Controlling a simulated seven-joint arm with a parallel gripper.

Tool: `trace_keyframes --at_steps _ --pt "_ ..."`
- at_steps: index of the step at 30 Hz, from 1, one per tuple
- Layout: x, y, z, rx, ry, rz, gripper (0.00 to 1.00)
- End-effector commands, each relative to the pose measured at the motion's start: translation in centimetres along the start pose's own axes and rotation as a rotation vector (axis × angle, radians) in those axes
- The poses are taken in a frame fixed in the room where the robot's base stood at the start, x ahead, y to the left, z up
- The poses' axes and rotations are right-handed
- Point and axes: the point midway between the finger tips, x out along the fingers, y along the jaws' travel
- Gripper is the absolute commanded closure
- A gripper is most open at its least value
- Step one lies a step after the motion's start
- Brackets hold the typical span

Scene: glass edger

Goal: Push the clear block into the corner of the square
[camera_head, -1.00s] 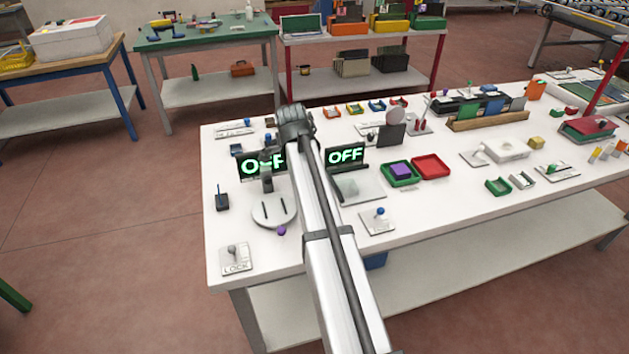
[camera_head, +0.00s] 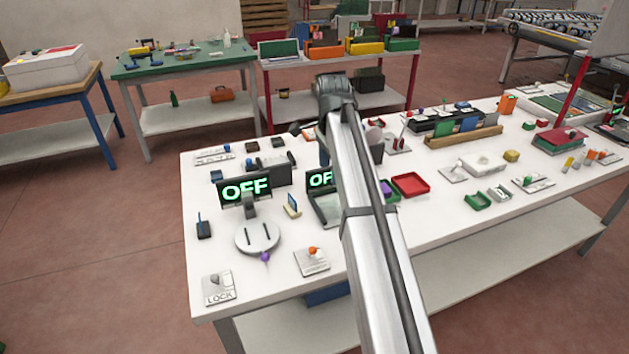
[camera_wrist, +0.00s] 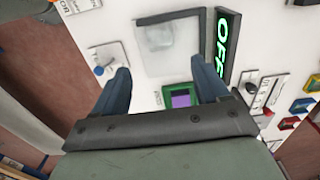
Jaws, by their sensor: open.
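In the wrist view, a grey square plate (camera_wrist: 185,62) lies on the white table beside a lit OFF sign (camera_wrist: 222,35). A faint pale patch near its upper middle looks like the clear block (camera_wrist: 158,38), but its edges are hard to make out. My gripper (camera_wrist: 160,75) is open and empty, its two dark fingers apart below the plate in the picture. I cannot tell its height above the table. In the head view, my arm covers much of the plate (camera_head: 325,207), and I cannot make out the block there.
A green tray holding a purple block (camera_wrist: 181,100) shows between my fingers. A blue-knobbed plate (camera_wrist: 103,58) lies left of the square plate. In the head view, a red tray (camera_head: 410,185), a round turntable (camera_head: 257,236) and an orange-knobbed plate (camera_head: 312,260) stand nearby.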

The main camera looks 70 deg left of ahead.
Motion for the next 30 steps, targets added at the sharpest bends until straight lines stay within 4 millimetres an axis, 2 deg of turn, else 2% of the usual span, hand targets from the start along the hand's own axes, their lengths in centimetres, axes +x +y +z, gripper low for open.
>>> trace_keyframes --at_steps 3,16,20,30 --pt "-0.4 0.1 -0.3 -0.001 -0.005 -0.001 0.17" --pt "0.3 0.1 -0.3 -0.001 -0.005 0.000 0.17" --pt "1.7 0.2 -0.3 -0.001 -0.005 0.001 0.17" --pt "7.1 0.2 -0.2 -0.001 -0.005 0.001 0.17"
